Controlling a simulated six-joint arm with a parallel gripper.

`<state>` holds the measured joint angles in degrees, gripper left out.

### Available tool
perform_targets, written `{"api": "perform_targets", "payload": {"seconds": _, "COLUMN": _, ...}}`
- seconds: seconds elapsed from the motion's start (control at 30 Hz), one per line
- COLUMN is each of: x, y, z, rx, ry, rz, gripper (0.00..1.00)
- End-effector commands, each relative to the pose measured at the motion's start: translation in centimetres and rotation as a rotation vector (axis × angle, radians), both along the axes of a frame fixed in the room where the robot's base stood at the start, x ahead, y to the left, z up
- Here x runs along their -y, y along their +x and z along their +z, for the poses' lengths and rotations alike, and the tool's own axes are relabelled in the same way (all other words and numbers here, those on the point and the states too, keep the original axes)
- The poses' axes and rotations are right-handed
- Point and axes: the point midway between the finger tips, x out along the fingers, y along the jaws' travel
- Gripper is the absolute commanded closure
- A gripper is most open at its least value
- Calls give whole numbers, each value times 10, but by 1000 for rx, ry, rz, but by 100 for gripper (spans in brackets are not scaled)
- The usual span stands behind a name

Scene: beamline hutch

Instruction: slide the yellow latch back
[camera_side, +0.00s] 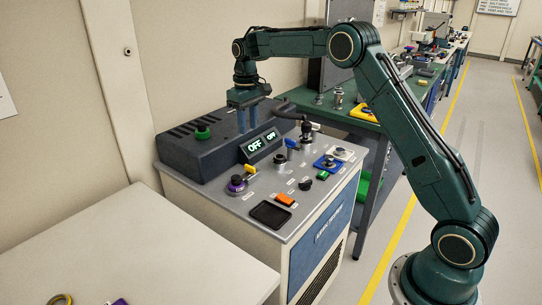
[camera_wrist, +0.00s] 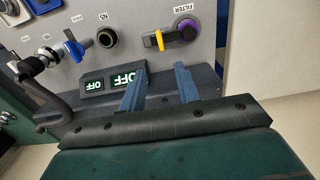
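The yellow latch (camera_wrist: 159,40) stands on the grey panel beside a purple and black knob (camera_wrist: 186,29), by a label reading FILTER. In the side view the latch (camera_side: 250,169) is a small yellow spot next to the purple knob (camera_side: 237,184) at the panel's left. My gripper (camera_side: 247,130) points down over the dark housing behind the panel, near the OFF displays. In the wrist view my gripper (camera_wrist: 159,84) has its two blue fingers apart with nothing between them. The latch lies beyond the fingertips, not touched.
The dark housing (camera_side: 180,150) bears a green knob (camera_side: 202,131) and lit OFF displays (camera_side: 255,146). A blue-handled valve (camera_wrist: 74,46) and black socket (camera_wrist: 107,37) stand along the panel. An orange switch (camera_side: 285,199) and dark pad (camera_side: 270,215) lie nearer the front.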

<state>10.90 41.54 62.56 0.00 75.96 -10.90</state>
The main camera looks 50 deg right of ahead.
Motion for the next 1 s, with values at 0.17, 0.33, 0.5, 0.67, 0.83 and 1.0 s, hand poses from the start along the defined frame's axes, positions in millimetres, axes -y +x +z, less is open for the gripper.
{"api": "perform_targets", "payload": {"seconds": 0.17, "x": 0, "y": 0, "z": -5, "rx": 0, "ry": 0, "rz": 0, "gripper": 68}}
{"api": "perform_targets", "payload": {"seconds": 0.33, "x": 0, "y": 0, "z": -19, "rx": -1, "ry": 0, "rz": 0, "gripper": 68}}
{"api": "perform_targets", "payload": {"seconds": 0.5, "x": 0, "y": 0, "z": -42, "rx": -2, "ry": 0, "rz": 0, "gripper": 68}}
{"api": "perform_targets", "payload": {"seconds": 0.67, "x": 0, "y": -1, "z": -66, "rx": -2, "ry": 0, "rz": 0, "gripper": 68}}
{"api": "perform_targets", "payload": {"seconds": 0.83, "x": -1, "y": -1, "z": -93, "rx": -2, "ry": 0, "rz": 0, "gripper": 68}}
{"api": "perform_targets", "payload": {"seconds": 1.0, "x": 0, "y": -1, "z": -116, "rx": -2, "ry": 0, "rz": 0, "gripper": 68}}
